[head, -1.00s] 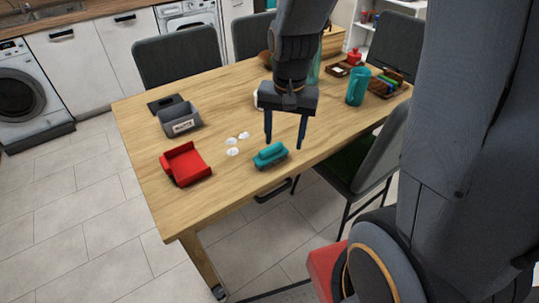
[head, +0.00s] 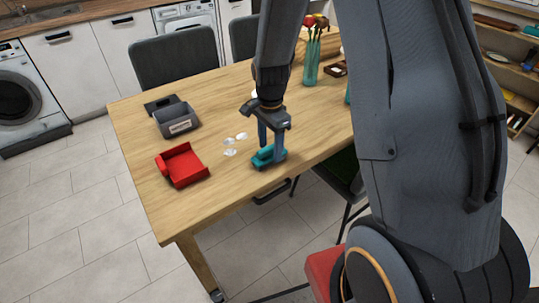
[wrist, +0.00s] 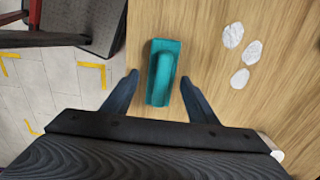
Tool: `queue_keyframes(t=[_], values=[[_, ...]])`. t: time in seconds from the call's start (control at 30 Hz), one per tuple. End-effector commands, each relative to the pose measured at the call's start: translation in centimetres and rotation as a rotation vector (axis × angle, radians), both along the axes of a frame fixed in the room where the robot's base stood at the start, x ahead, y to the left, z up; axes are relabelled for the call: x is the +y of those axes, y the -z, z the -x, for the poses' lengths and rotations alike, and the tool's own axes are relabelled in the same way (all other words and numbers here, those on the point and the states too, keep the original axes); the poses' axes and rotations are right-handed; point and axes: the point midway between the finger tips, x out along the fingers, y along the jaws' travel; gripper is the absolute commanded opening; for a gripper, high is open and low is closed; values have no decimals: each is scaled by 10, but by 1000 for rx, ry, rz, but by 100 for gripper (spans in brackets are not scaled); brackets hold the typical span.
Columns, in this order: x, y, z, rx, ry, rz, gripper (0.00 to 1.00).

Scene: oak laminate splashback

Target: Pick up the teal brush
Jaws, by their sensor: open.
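The teal brush (head: 266,158) lies on the wooden table near its front edge. In the wrist view the brush (wrist: 162,73) lies lengthwise ahead of my fingers, its near end reaching in between the fingertips. My gripper (head: 270,150) is open and pointed down at the brush; in the wrist view its two fingers (wrist: 160,84) stand apart on either side, with a gap to the brush on each side. Part of the brush is hidden behind a finger in the head view. I cannot tell whether the fingertips touch the table.
Several white crumpled pieces (head: 230,153) lie just left of the brush. A red dustpan-like tray (head: 183,166) and a grey labelled box (head: 176,121) are farther left. A teal vase with flowers (head: 311,68) stands at the back. A dark chair (head: 345,172) is beside the front edge.

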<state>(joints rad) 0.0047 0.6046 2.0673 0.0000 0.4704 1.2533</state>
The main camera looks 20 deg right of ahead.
Motion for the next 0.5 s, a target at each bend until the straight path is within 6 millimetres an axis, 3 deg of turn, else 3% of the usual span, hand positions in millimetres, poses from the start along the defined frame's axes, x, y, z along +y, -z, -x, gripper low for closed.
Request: queue_keyframes(t=[0.23, 0.5], values=[[2, 27, -1, 1, -1, 0, 53], [2, 32, -2, -1, -1, 0, 53]])
